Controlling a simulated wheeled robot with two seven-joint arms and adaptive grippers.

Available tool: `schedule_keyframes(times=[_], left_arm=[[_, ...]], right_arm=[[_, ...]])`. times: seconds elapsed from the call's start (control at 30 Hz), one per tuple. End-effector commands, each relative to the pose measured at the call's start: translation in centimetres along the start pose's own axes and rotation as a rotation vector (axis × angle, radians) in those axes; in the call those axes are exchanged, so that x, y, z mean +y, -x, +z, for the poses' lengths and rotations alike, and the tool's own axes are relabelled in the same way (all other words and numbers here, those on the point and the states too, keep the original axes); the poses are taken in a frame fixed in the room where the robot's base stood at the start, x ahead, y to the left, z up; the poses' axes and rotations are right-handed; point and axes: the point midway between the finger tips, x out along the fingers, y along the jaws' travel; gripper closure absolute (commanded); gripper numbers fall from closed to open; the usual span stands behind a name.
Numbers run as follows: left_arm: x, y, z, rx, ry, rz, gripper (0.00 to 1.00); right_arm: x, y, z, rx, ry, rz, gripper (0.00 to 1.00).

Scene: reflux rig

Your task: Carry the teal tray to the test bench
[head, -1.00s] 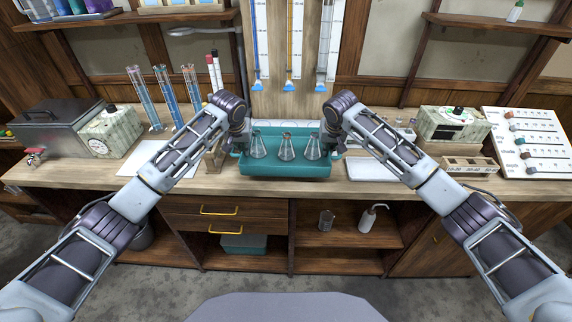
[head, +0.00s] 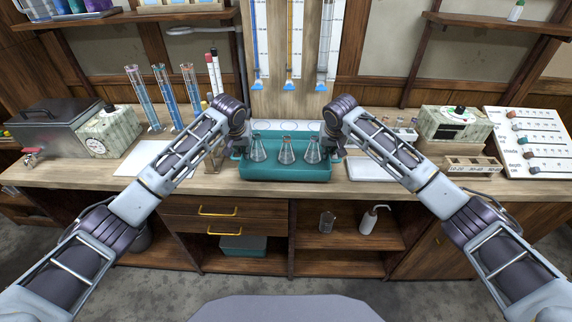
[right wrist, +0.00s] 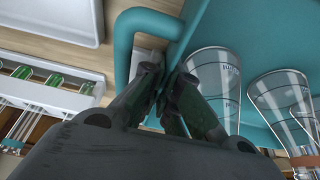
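The teal tray (head: 285,172) is level over the wooden bench's middle, near its front edge. Three clear conical flasks (head: 286,152) stand upright in it. My left gripper (head: 239,150) is at the tray's left end, its fingers small and partly hidden by the wrist; it appears shut on that end's handle. My right gripper (head: 334,150) is at the right end. I cannot tell whether the tray's underside touches the bench.
Tall cylinders (head: 163,95) stand left of my left arm. A white tray (head: 368,169) and a wooden rack (head: 470,163) lie to the right. A patterned box (head: 450,127) and a knob board (head: 528,143) stand further right. Hanging tubes (head: 290,50) are behind the tray.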

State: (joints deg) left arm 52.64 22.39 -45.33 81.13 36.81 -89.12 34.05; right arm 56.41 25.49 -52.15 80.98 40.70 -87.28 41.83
Motion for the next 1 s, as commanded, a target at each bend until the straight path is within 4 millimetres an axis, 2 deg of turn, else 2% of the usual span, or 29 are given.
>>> schedule_keyframes(times=[0.3, 0.4, 0.5, 1.0], left_arm=[[-0.26, -0.56, 0.15, 0.001, 0.003, -0.004, 1.00], [-0.25, -0.54, 0.19, -0.001, 0.002, -0.004, 0.84], [-0.17, -0.52, 0.19, -0.001, 0.002, -0.003, 0.73], [-0.19, -0.21, 0.05, 0.000, 0.002, -0.003, 0.73]], right_arm=[[0.26, -0.56, 0.12, 0.002, -0.003, 0.004, 1.00], [0.24, -0.54, 0.17, 0.000, -0.002, 0.004, 0.84], [0.18, -0.52, 0.17, 0.000, -0.002, 0.003, 0.73], [0.20, -0.22, 0.04, 0.000, -0.002, 0.003, 0.73]])
